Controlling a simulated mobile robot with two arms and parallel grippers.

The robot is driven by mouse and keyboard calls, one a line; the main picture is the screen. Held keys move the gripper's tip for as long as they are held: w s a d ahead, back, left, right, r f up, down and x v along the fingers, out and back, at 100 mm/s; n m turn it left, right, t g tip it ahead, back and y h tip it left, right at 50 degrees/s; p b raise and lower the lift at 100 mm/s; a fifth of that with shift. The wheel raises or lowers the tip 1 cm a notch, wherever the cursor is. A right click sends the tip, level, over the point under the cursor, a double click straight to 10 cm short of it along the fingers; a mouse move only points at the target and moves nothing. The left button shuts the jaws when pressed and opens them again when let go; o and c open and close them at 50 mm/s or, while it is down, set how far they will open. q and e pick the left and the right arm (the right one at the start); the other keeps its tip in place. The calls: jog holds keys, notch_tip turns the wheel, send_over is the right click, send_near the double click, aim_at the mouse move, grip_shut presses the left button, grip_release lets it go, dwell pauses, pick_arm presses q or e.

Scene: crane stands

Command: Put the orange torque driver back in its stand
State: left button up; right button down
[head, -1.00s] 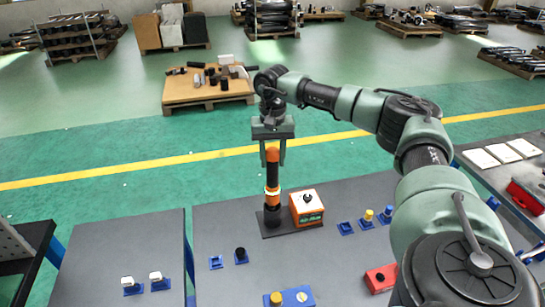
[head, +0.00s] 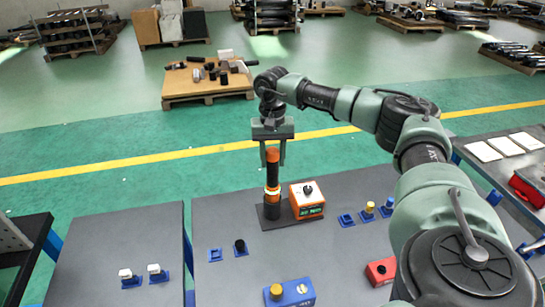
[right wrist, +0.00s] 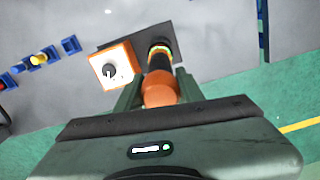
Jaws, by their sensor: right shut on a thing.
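The torque driver (head: 272,170) is upright, with an orange top, a dark body and a lit ring low down. It is in line above the black upright holder of its stand (head: 271,211), on a dark base plate beside an orange-and-white box (head: 307,200). I cannot tell how deep it sits in the holder. My right gripper (head: 273,162) points down with one finger on each side of the driver's top, shut on it. In the right wrist view, the driver's orange end (right wrist: 160,90) lies between the fingers (right wrist: 159,88). My left gripper is not in view.
The grey table has blue holders (head: 347,220) at right, some with yellow-topped pieces. A blue box (head: 290,292) and a red box (head: 381,271) are at the front. Two white-topped pieces (head: 154,270) stand on the left table. A loaded pallet (head: 208,88) is behind.

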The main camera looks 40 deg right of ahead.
aim_at(272, 150)
jog(key=shift+f+b, duration=0.5)
jog(key=shift+f, duration=0.35)
jog(key=c, duration=0.9)
grip_release()
jog(key=shift+r, duration=0.1)
jog(key=shift+o, duration=0.4)
jog(key=shift+s, duration=0.1)
jog(key=shift+r+p, duration=2)
jog(key=shift+r, duration=0.5)
